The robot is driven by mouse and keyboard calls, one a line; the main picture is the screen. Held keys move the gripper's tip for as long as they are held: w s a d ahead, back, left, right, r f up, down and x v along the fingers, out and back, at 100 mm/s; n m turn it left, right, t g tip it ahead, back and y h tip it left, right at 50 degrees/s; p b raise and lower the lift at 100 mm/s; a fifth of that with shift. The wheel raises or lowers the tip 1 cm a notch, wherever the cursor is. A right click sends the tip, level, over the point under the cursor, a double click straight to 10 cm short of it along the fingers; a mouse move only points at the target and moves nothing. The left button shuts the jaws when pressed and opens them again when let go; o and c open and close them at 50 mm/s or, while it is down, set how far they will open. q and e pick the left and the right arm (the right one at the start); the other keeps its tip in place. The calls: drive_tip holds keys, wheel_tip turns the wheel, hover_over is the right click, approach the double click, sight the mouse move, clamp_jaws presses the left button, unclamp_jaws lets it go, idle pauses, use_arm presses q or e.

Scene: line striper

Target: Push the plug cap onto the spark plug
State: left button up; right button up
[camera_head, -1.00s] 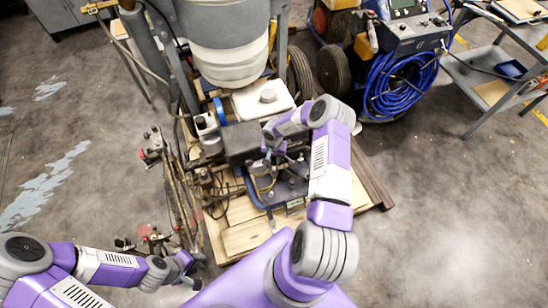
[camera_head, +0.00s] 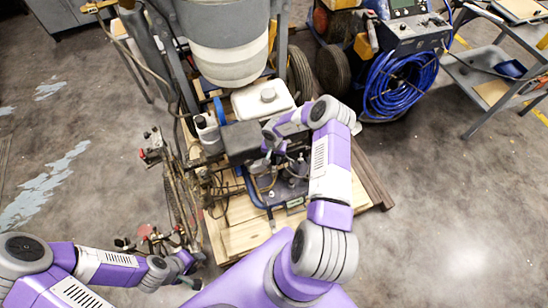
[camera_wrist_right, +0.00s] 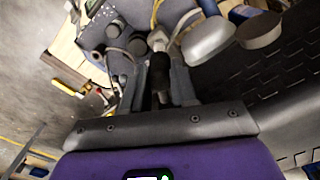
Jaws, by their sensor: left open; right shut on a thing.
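In the right wrist view, the dark plug cap (camera_wrist_right: 159,74) sits between the two fingers of my right gripper (camera_wrist_right: 158,85), which is shut on it. The pale spark plug (camera_wrist_right: 157,40) shows just beyond the cap's far end, roughly in line with it. I cannot tell whether the cap touches the plug or covers part of it. In the head view my right gripper (camera_head: 272,143) is at the engine, and the cap and plug are too small or hidden there. My left gripper (camera_head: 190,268) is open, low at the left, away from the plug.
The engine (camera_head: 290,185) stands on a wooden pallet (camera_head: 238,238). A white tank (camera_head: 262,99) and a large grey container (camera_head: 228,45) rise behind it. Hoses and valves (camera_head: 150,150) crowd the left side. A blue hose coil (camera_head: 400,85) hangs at the right.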

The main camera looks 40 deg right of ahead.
drive_tip(key=shift+s+r+p, duration=0.1)
drive_tip(key=shift+p, duration=0.25)
idle(0.3)
drive_tip(key=o, duration=1.4)
drive_tip(key=shift+r, duration=0.1)
drive_tip(key=shift+r+p, duration=3.1)
drive_tip(key=shift+r, duration=0.45)
drive_tip(key=shift+a, duration=0.1)
